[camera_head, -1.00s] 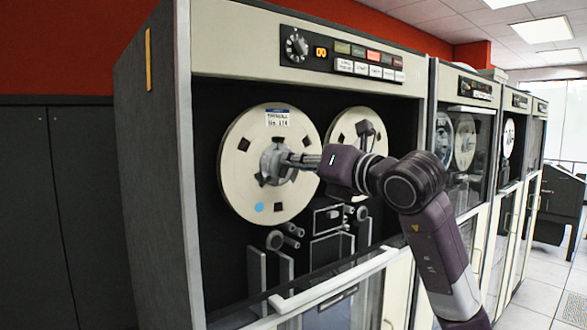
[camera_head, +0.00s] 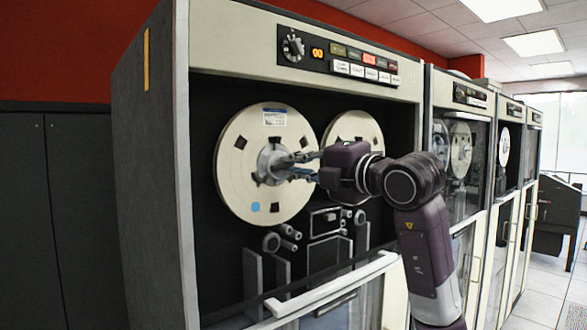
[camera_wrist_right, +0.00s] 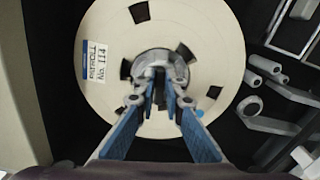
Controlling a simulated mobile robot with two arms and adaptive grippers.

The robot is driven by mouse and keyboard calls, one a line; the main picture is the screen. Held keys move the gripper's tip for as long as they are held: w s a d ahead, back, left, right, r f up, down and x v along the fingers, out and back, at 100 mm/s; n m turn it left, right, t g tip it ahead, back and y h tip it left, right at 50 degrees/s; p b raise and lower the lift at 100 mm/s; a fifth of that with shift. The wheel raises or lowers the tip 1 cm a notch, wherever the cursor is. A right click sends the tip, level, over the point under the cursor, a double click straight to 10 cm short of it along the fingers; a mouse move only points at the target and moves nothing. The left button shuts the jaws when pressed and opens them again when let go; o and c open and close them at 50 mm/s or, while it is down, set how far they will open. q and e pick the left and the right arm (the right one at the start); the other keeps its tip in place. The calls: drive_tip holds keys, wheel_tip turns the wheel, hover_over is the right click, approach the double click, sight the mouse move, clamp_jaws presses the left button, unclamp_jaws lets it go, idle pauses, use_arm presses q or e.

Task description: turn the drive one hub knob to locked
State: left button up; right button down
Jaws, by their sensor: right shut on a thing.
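The drive one hub knob (camera_head: 270,163) is a grey hub at the centre of the cream left tape reel (camera_head: 240,180). It also shows in the right wrist view (camera_wrist_right: 180,68), with a dark bar across its middle. My right gripper (camera_head: 287,166) reaches in from the right, its fingers one above the other. In the right wrist view my right gripper (camera_wrist_right: 161,90) has its two blue-padded fingers closed on the knob's bar, partly hiding it. Any locked marking is too small to read. My left gripper is not in view.
A second reel (camera_head: 345,130) sits behind my right gripper. Tape rollers (camera_head: 285,240) are below the reels. The control panel (camera_head: 340,58) is above, and a slanted cream door rail (camera_head: 330,285) crosses in front. More cabinets (camera_head: 460,150) stand to the right.

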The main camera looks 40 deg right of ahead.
drive_tip(key=shift+f+m, duration=0.15)
drive_tip(key=shift+m, duration=0.95)
drive_tip(key=c, duration=2)
unclamp_jaws()
drive_tip(key=shift+s+d, duration=0.1)
drive_tip(key=shift+s, duration=0.25)
drive_tip(key=s, duration=0.7)
drive_tip(key=s+d, duration=0.1)
drive_tip(key=s, duration=0.3)
drive_tip(key=shift+s, duration=0.25)
